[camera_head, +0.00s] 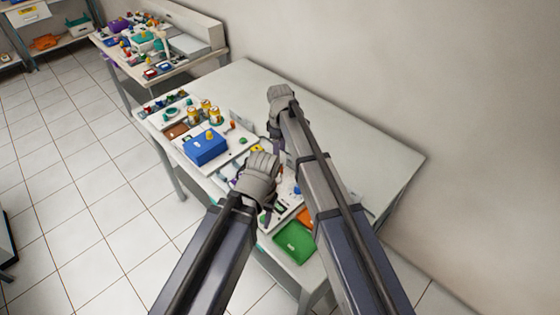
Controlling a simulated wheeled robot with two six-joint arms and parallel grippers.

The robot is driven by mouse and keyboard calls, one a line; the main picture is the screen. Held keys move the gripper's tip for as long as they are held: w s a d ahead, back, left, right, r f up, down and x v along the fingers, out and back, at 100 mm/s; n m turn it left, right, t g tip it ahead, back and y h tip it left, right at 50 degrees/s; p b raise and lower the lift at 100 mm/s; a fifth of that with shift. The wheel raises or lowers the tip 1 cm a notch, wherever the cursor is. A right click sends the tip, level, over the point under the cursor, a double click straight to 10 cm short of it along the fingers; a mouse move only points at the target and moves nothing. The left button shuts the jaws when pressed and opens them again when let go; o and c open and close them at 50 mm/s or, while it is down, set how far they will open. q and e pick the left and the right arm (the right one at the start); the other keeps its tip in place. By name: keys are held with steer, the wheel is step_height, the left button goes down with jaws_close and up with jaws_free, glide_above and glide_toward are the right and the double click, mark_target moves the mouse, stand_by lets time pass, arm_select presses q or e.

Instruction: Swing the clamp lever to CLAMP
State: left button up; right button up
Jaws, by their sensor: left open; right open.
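I cannot pick out the clamp lever or any CLAMP marking for sure; the parts are small and my arms cover some of them. A white panel with several small fittings (285,208) lies on the table under and beside my arms. My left gripper (264,158) is open, over the middle of the table beside this panel. My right gripper (278,92) is open, farther back toward the wall side. I see nothing held in either gripper. Whether either touches anything is unclear.
The white table (350,140) is bare on its right, along the wall. A blue box (205,149), gold cylinders (205,107) and a brown tray (177,131) stand at its left. A green tray (294,243) sits at the near edge. A cluttered second table (185,68) stands behind.

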mark_target(280, 167)
arm_select(q)
steer(key=shift+f+b, duration=3.85)
steer(key=shift+f, duration=0.1)
arm_select(e)
steer(key=shift+f, duration=3.95)
steer(key=shift+c, duration=0.2)
jaws_close()
